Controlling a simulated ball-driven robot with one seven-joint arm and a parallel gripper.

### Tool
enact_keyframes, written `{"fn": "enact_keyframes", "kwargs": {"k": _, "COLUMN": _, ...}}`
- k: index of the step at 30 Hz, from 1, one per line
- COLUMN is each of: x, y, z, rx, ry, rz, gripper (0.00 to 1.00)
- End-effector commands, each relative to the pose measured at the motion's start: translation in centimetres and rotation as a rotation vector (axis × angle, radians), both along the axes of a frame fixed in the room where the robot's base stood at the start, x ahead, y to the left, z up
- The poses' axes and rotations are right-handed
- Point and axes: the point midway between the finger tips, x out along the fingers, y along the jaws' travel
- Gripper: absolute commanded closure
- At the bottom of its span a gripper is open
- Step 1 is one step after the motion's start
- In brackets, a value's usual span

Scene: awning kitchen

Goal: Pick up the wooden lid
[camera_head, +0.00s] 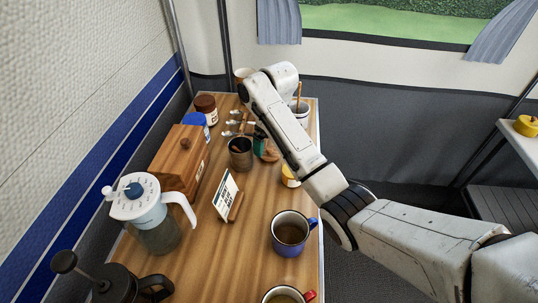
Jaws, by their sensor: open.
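A wooden box (178,168) with a flat wooden top and a small round knob (185,145) stands at the left side of the table, near the wall. The knobbed top looks like the wooden lid and sits on the box. My arm reaches in from the right and bends over the far part of the table.
A glass pitcher (158,233), black press (125,285), card stand (228,197), blue mug (289,237) and a red-handled mug (287,296) occupy the near table. A dark metal cup (241,155) and a brown-lidded jar (206,108) stand farther back. Bare wood lies left of the blue mug.

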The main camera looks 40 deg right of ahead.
Motion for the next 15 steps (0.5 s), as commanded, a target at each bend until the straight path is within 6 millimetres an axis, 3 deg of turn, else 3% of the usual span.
{"fn": "enact_keyframes", "kwargs": {"k": 9, "x": 0.5, "y": -0.7, "z": -3.9, "rx": 0.001, "ry": 0.003, "rz": 0.0, "gripper": 0.0}}
{"fn": "enact_keyframes", "kwargs": {"k": 15, "x": 0.7, "y": -0.7, "z": -5.2, "rx": 0.0, "ry": 0.0, "rz": 0.0, "gripper": 0.0}}
